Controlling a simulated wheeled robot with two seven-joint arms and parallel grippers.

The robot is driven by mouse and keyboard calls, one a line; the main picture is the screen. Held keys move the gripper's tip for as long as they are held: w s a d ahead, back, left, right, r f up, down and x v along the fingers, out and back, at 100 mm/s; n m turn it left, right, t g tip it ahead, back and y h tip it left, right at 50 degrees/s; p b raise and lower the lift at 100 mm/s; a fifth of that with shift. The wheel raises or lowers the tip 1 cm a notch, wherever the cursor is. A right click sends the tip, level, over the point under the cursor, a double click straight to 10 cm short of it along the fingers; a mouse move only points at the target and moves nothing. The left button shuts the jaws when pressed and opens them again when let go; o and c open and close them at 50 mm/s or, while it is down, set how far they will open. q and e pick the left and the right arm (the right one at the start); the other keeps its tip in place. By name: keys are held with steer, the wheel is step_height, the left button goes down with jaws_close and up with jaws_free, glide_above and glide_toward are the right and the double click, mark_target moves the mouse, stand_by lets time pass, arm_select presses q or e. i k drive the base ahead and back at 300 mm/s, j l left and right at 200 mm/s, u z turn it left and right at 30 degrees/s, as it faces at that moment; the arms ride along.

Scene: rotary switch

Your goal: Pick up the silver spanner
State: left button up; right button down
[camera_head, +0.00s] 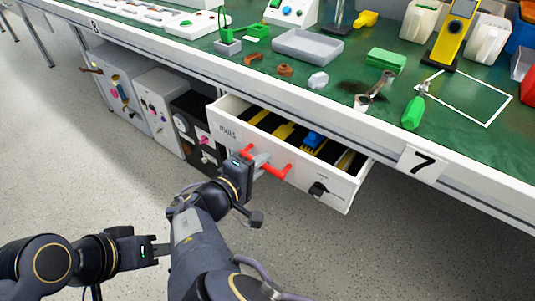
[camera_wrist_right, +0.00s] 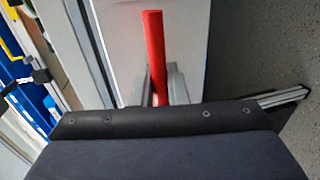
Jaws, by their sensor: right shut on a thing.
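A greyish metal tool that looks like a spanner (camera_head: 374,91) lies on the green bench top in the head view, left of a green-handled tool. My right gripper (camera_head: 250,165) is at the front of the pulled-out white drawer (camera_head: 229,131), well away from that tool. It is shut on the drawer's red handle (camera_head: 274,167). The red handle (camera_wrist_right: 153,58) also stands between the fingers in the right wrist view. My left gripper (camera_head: 158,250) is low at the left, over the floor and apart from everything; its finger gap is unclear.
The open drawer holds yellow tools and a blue item (camera_head: 313,140). A grey tray (camera_head: 308,46), green block (camera_head: 386,61), green-handled tool (camera_head: 413,112) and yellow device (camera_head: 454,35) stand on the bench. Cabinets (camera_head: 160,105) are under the bench at left. The floor in front is clear.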

mark_target(362, 103)
steer(key=k+j, duration=1.1)
